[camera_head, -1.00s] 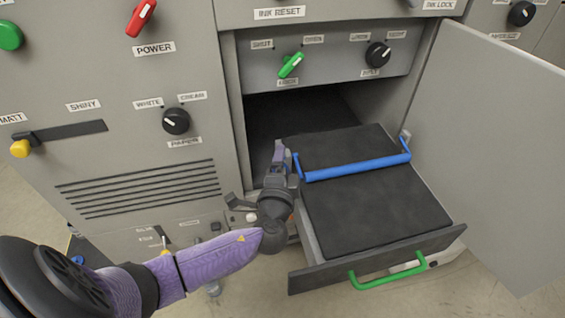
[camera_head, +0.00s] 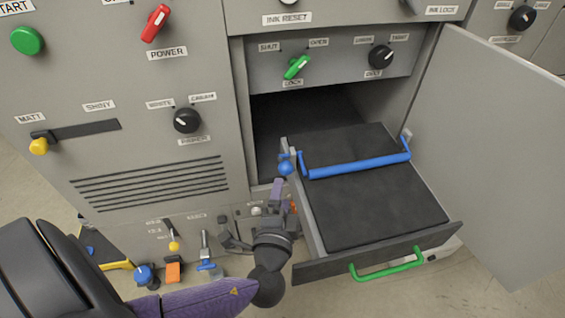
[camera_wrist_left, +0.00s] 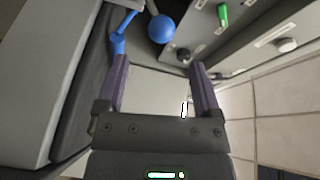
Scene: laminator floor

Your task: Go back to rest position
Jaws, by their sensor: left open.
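My left gripper (camera_head: 281,192) is at the left side of the pulled-out drawer, below the blue ball knob (camera_head: 286,168) at the end of the blue bar (camera_head: 358,168). In the left wrist view my left gripper (camera_wrist_left: 160,68) shows its two purple fingers spread, with nothing between them. The blue ball knob (camera_wrist_left: 161,29) is beyond the fingertips there, apart from them. My right gripper is in neither view.
The drawer (camera_head: 375,250) with a green handle (camera_head: 387,265) stands out of the machine. The grey door (camera_head: 490,150) is swung open at right. Small levers (camera_head: 205,250) and knobs sit low at left, close to my left arm. Floor is visible at lower right.

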